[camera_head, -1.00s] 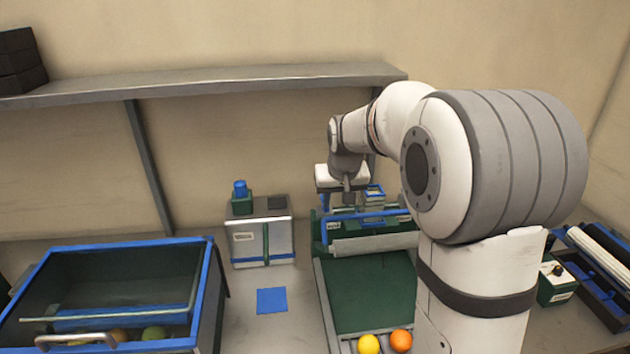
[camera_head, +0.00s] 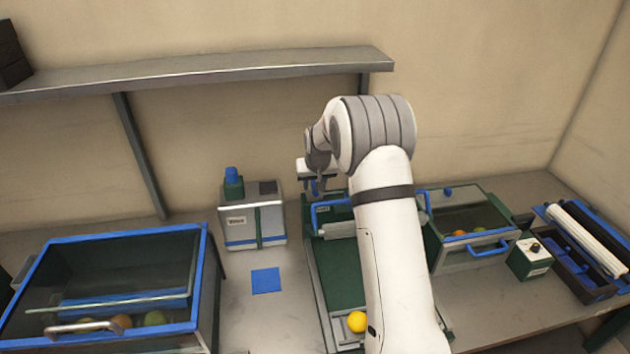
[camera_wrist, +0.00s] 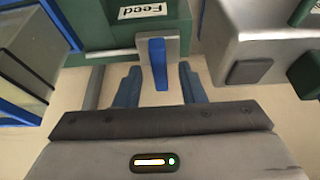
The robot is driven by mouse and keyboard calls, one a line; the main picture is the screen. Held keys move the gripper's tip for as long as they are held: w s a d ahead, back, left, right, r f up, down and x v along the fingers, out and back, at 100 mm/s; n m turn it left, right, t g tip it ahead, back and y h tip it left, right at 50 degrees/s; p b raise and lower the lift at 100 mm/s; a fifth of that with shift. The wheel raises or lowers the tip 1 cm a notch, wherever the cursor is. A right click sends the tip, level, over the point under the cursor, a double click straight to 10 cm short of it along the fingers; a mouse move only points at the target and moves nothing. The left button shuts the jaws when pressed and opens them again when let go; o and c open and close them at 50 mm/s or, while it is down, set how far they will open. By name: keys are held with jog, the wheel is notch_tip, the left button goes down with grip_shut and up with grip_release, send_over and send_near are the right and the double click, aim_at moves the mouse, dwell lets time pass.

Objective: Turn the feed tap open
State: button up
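The feed tap's blue lever (camera_wrist: 157,52) hangs from a grey mount on a green block (camera_wrist: 100,32) labelled "Feed" in the wrist view. My gripper (camera_wrist: 159,67) is open, with one blue finger on each side of the lever. Gaps show between the lever and both fingers, and its end reaches down between them. In the head view my gripper (camera_head: 316,186) is at the back of the green chute (camera_head: 338,270), and the lever cannot be made out there.
A grey box with a blue-topped knob (camera_head: 255,225) stands left of the chute. A blue-rimmed bin (camera_head: 205,265) is at left, a lidded bin (camera_head: 440,255) at right. A yellow fruit (camera_head: 357,322) lies at the chute's front. A shelf (camera_head: 220,75) runs above.

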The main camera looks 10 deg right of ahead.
jog(key=shift+w+f, duration=0.15)
jog(key=shift+f, duration=0.2)
jog(key=shift+c, duration=0.5)
grip_shut()
